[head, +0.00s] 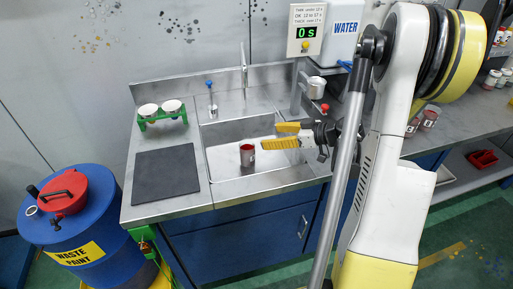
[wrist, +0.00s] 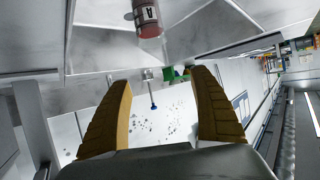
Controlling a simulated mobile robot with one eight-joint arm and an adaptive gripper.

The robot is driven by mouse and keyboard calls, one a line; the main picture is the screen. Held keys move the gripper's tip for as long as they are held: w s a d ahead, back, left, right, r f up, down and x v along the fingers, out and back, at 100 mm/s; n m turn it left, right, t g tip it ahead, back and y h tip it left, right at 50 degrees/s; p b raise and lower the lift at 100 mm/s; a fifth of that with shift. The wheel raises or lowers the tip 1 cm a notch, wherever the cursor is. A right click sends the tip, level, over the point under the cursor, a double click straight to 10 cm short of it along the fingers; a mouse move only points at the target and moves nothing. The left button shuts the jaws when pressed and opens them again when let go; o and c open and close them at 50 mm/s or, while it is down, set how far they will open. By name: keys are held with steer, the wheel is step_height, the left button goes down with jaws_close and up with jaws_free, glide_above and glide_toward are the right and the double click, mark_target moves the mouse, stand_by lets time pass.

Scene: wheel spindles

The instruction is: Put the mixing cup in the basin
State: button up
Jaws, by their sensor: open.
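A grey cup with red at its rim and a letter label (head: 247,155) stands upright inside the steel basin (head: 228,130), on its floor; I take it for the mixing cup. In the wrist view the cup (wrist: 148,18) shows at the top edge, partly cut off, with the letter A readable. My gripper (head: 272,136) is open and empty, its yellow fingers over the right part of the basin, to the right of the cup and apart from it. In the wrist view the open fingers (wrist: 163,82) have nothing between them.
A green rack (head: 162,121) with two white-topped cups and a dark mat (head: 167,171) lie left of the basin. A tap (head: 244,65) rises behind it. A metal pot (head: 316,88) stands behind my gripper. More labelled cups (head: 429,119) stand on the right counter. A waste drum (head: 88,235) stands left.

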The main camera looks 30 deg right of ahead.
steer(key=s+a+r+m+g+h, duration=0.2)
steer(key=s+a+r+g, duration=0.15)
steer(key=a, duration=0.65)
steer(key=s+a+r+m+g+h, duration=0.15)
steer(key=s+a+r, duration=0.3)
steer(key=a, duration=0.45)
steer(key=s+a+r+m+h, duration=0.1)
steer(key=s+a+m+h, duration=0.1)
steer(key=s, duration=0.7)
steer(key=shift+s+a+t+h, duration=0.35)
steer(key=shift+a+h, duration=0.1)
steer(key=shift+a, duration=0.4)
